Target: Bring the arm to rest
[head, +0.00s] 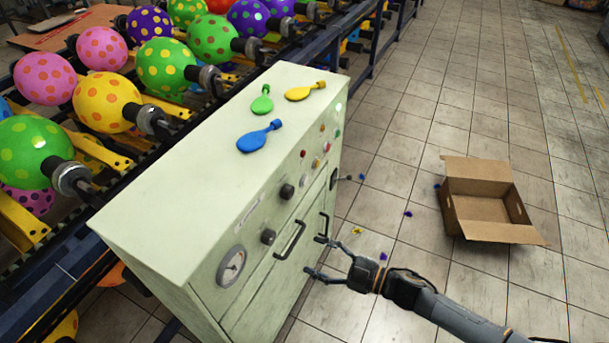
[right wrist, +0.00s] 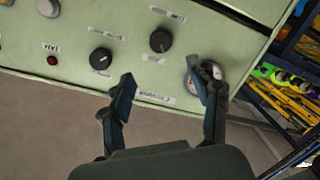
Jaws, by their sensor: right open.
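My right gripper (head: 315,257) is open and empty in the head view, with its fingers apart beside the front of the pale green cabinet (head: 180,215). Its arm comes in from the lower right. In the right wrist view the two fingers of the right gripper (right wrist: 160,82) point at the cabinet's panel (right wrist: 120,30), with nothing between them. The right finger overlaps a round gauge (right wrist: 207,74) in that view; I cannot tell whether it touches. My left gripper is not in view.
Blue (head: 259,136), green (head: 262,101) and yellow (head: 304,92) flat balloons lie on the cabinet top. Black handles (head: 290,241) stick out from its front. A rack of dotted balloons (head: 107,102) stands behind. An open cardboard box (head: 482,208) sits on the tiled floor, which is mostly clear.

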